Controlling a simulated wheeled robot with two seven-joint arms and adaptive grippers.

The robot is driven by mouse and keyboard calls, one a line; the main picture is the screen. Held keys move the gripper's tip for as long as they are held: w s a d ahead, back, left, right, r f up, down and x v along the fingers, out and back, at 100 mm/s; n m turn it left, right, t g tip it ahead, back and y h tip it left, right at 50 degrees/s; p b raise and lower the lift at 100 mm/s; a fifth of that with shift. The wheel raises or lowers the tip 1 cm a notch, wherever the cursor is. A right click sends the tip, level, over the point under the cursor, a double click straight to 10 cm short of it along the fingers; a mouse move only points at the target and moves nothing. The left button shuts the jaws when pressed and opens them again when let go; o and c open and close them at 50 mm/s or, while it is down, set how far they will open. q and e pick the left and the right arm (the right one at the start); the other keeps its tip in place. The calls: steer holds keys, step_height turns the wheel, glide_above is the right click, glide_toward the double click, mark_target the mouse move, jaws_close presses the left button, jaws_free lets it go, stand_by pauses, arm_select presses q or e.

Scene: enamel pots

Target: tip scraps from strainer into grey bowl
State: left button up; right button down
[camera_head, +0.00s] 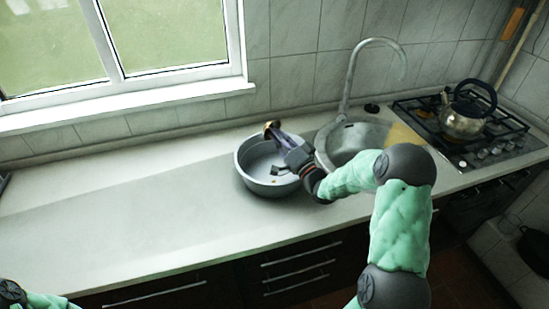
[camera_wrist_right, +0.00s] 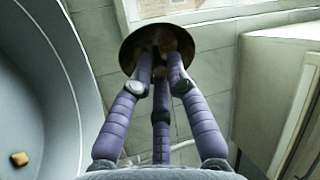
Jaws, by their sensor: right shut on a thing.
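The grey bowl (camera_head: 243,172) stands on the counter left of the sink, and its curved wall fills the left of the wrist view (camera_wrist_right: 75,95). A small orange-brown scrap (camera_wrist_right: 19,159) lies inside it. My right gripper (camera_head: 277,133) reaches over the bowl from the right, its purple fingers shut on the strainer (camera_head: 268,127). The strainer is small, dark and brownish, above the bowl's back rim. In the wrist view it is a dark round shape (camera_wrist_right: 133,48) beyond the fingertips; brown bits show in its middle, partly hidden by the fingers. My left gripper is out of view.
The sink (camera_head: 345,140) with its tall tap (camera_head: 347,85) lies right of the bowl. A kettle (camera_head: 463,120) stands on the gas hob at the far right. The counter (camera_head: 120,205) left of the bowl is clear. A tiled wall and window rise behind.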

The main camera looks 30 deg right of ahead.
steer(key=shift+s+r+t+b, duration=0.1)
steer(key=shift+r+t+b, duration=0.35)
steer(key=shift+b, duration=0.1)
steer(key=shift+r+b, duration=0.3)
steer(key=shift+b, duration=0.05)
